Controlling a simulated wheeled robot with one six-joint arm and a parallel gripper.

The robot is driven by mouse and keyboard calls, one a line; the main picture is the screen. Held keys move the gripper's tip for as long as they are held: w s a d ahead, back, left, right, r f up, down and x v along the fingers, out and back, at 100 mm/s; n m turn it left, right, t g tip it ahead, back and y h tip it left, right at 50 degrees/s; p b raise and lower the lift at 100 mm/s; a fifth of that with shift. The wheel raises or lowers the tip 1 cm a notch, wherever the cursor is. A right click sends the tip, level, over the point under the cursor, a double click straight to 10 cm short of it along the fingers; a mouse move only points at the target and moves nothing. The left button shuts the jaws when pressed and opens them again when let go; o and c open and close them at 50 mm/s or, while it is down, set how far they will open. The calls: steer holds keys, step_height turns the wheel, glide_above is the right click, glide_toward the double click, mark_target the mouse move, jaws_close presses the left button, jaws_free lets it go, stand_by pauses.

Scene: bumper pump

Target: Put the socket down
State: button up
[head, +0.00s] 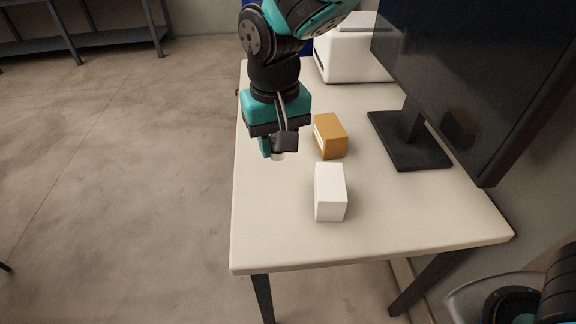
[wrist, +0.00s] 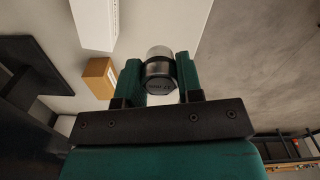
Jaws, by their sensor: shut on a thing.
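My gripper (wrist: 160,82) is shut on the socket (wrist: 159,75), a short metal cylinder with a dark, marked end face, held between the two green fingers in the wrist view. In the head view my gripper (head: 276,148) is over the left part of the table, left of the orange-brown box. Only a small light bit of the socket (head: 278,156) shows there below the fingers. I cannot tell whether it touches the tabletop.
The white table (head: 270,225) has bare room at its front and left. An orange-brown box (head: 331,138) and a white box (head: 329,193) stand right of my gripper. A monitor (head: 470,75) on a dark stand is at the right, a white appliance (head: 350,55) at the back.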

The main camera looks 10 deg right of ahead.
mark_target(280, 214)
step_height(280, 214, down, 17)
steer(key=shift+f+b, duration=0.2)
steer(key=shift+b, duration=0.25)
steer(key=shift+f, duration=0.15)
steer(key=o, duration=1)
steer(key=shift+c, duration=0.2)
step_height(280, 214, up, 12)
steer(key=s+d+r+n+y, duration=0.2)
steer(key=s+d+r, duration=0.3)
steer(key=s, duration=0.3)
steer(key=s+d+r+n+y, duration=0.2)
steer(key=s+d+r, duration=0.4)
steer(key=s+r, duration=0.2)
steer(key=shift+s+n, duration=0.3)
steer(key=shift+p, duration=0.3)
